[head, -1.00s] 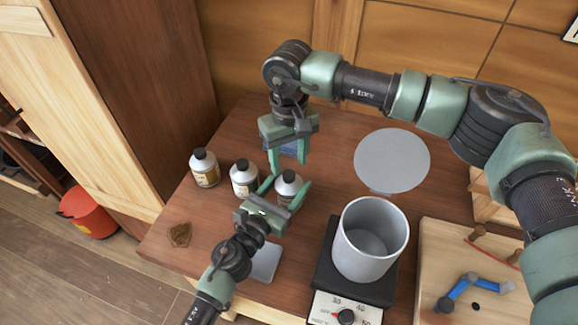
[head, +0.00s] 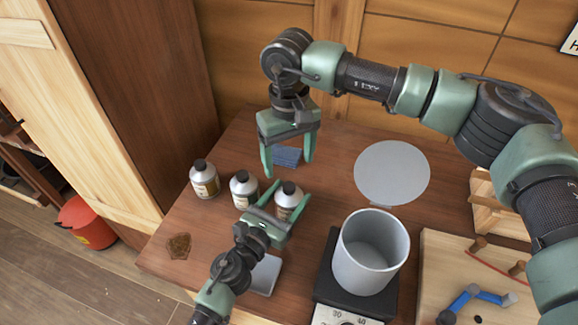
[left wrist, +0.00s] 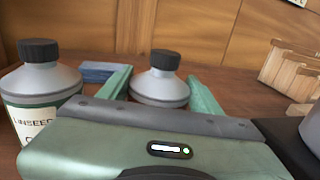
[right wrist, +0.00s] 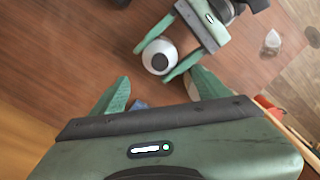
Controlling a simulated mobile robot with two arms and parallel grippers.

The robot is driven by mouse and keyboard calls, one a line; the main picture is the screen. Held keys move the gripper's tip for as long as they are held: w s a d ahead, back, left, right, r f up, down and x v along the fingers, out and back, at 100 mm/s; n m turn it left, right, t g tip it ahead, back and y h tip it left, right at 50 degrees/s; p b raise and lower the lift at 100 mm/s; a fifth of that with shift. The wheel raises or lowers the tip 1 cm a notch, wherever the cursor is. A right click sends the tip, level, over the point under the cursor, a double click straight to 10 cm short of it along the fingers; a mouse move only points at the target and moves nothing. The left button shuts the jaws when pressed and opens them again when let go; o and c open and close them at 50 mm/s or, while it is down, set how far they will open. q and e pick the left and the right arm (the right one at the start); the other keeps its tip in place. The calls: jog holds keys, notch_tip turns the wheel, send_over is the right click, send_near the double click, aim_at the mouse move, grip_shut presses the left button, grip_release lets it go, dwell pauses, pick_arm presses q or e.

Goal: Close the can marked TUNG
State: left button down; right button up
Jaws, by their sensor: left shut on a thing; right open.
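Three grey cans with black caps stand in a row on the brown table: a left can (head: 203,181), a middle can (head: 243,188) and a right can (head: 288,196). In the left wrist view the can to the left reads LINSEED (left wrist: 38,122). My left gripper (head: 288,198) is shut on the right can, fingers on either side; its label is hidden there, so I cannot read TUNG. Its black cap (right wrist: 159,62) sits on its top; I cannot tell how tight. My right gripper (head: 288,166) is open and empty, behind the right can.
A blue folded cloth (head: 287,156) lies behind the cans. A grey pot (head: 369,255) stands on a black scale with a dial. A grey disc (head: 391,171) lies behind it. A wooden board with a blue handle (head: 466,297) is at right. A brown patch (head: 178,245) is front left.

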aim_at(281, 207)
notch_tip(281, 207, up, 9)
jog(key=shift+f, duration=0.2)
pick_arm(q)
jog(key=shift+c, duration=1.2)
grip_release()
jog(key=shift+s, duration=0.1)
jog(key=shift+s+a+f, duration=0.1)
jog(key=shift+s+a, duration=0.15)
jog(key=b+v, duration=0.1)
jog(key=v, duration=0.5)
jog(key=shift+s+b, duration=0.2)
jog(key=shift+b, duration=0.2)
jog(key=shift+s+a, duration=0.2)
pick_arm(e)
jog(key=shift+f, duration=0.95)
